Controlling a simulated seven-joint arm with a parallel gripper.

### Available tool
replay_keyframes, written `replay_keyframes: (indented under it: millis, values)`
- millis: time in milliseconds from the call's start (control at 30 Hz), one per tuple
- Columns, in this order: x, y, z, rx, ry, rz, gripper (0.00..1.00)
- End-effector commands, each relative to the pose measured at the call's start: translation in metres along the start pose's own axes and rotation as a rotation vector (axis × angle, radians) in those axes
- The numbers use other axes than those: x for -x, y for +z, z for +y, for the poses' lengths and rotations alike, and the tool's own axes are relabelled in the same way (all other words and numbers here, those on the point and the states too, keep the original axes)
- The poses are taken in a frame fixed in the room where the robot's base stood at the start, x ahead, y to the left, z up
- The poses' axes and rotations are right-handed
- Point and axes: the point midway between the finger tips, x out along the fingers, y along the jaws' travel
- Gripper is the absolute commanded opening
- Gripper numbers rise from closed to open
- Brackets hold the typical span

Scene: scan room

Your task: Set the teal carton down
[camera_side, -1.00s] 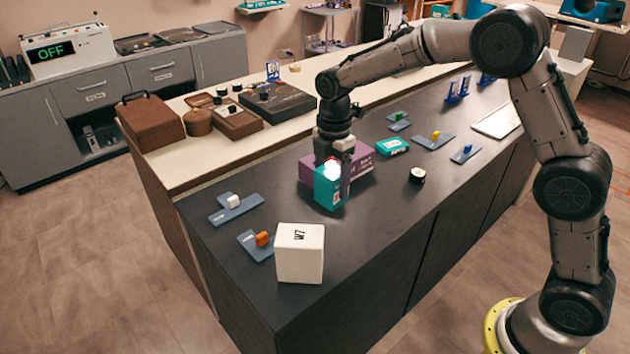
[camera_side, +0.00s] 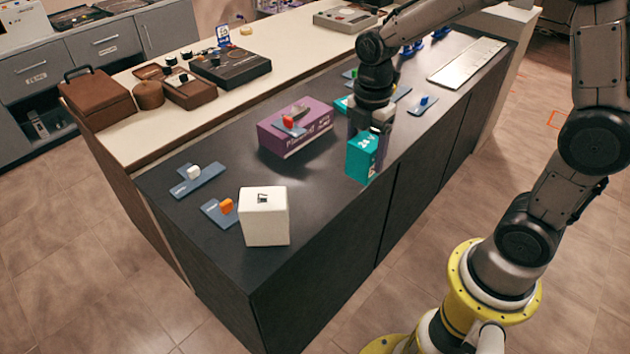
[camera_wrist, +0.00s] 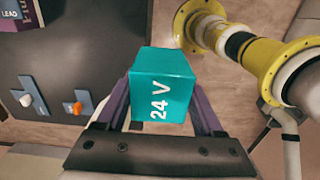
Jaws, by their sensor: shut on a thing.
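The teal carton (camera_side: 362,158), marked "24 V" in the wrist view (camera_wrist: 162,80), is held upright in my gripper (camera_side: 368,128). The two purple-grey fingers are shut on its sides. In the side view the carton hangs at the front edge of the dark counter (camera_side: 325,195). In the wrist view floor shows beyond it, so it seems to be at or past that edge. Whether anything supports its bottom cannot be seen.
A purple box (camera_side: 295,128) with a red piece on a small plate (camera_side: 290,120) stands left of the carton. A white cube (camera_side: 264,217) and plates with white (camera_side: 194,172) and orange (camera_side: 226,206) pieces lie nearer. Bare counter lies between.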

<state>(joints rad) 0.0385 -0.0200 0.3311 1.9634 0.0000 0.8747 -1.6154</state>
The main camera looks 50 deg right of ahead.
Motion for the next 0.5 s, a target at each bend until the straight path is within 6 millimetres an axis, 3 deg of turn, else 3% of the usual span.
replay_keyframes:
  millis: [167,500]
  values:
    - [-0.009,0.004,0.024,-0.008,0.004,0.0,0.15]
    - [-0.04,0.007,0.095,-0.007,0.007,0.0,0.15]
